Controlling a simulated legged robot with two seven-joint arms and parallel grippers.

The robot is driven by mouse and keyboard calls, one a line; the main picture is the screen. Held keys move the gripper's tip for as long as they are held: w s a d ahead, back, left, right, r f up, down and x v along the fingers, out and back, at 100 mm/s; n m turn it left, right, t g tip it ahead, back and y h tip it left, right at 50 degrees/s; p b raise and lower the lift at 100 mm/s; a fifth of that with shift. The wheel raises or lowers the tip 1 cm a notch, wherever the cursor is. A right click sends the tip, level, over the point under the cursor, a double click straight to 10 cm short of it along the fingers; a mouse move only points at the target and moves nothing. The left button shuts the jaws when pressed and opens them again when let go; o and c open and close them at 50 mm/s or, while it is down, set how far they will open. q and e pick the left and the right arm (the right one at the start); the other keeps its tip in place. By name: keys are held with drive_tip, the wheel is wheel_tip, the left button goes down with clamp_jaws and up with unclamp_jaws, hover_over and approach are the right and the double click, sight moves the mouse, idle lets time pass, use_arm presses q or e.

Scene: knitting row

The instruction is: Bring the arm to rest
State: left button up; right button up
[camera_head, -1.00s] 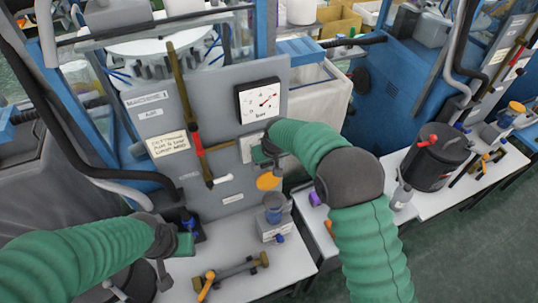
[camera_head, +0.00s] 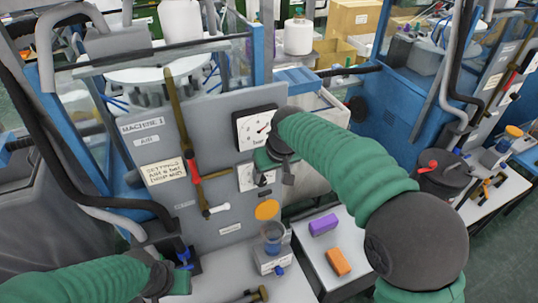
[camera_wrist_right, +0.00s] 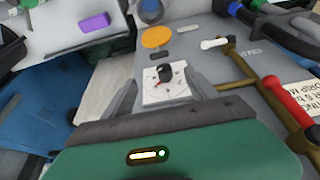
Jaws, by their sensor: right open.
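My right arm, in a green ribbed sleeve, reaches in from the lower right of the head view. Its gripper (camera_head: 277,170) is in front of the grey panel (camera_head: 215,145) of machine 1, just below the round gauge (camera_head: 257,128). In the right wrist view the gripper (camera_wrist_right: 162,92) has its two fingers spread with a gap between them. A black knob on a white dial plate (camera_wrist_right: 165,78) shows in that gap; contact cannot be judged. My left gripper (camera_head: 172,278) is low at the left near the bench, and its fingers are not clear.
An orange disc (camera_head: 267,210) and a blue-topped cup (camera_head: 272,235) are below the right gripper. A purple block (camera_head: 323,225) and an orange block (camera_head: 338,261) lie on the white table (camera_head: 312,262). A red-handled lever (camera_head: 193,165) stands out on the panel. A dark pot (camera_head: 441,178) stands at the right.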

drive_tip(key=s+d+f+m, duration=0.1)
drive_tip(key=s+d+f, duration=0.3)
drive_tip(key=s, duration=0.4)
drive_tip(key=s+d+f+m+g, duration=0.1)
drive_tip(key=s+d+f, duration=0.3)
drive_tip(key=s, duration=0.4)
drive_tip(key=s+d+f+m+h, duration=0.1)
drive_tip(key=s+d+f, duration=0.4)
drive_tip(key=s, duration=0.3)
drive_tip(key=shift+s+d+m, duration=0.3)
drive_tip(key=shift+s+d, duration=0.05)
drive_tip(key=shift+d, duration=0.25)
drive_tip(key=shift+s, duration=0.1)
drive_tip(key=shift+d, duration=0.2)
drive_tip(key=shift+a, duration=0.1)
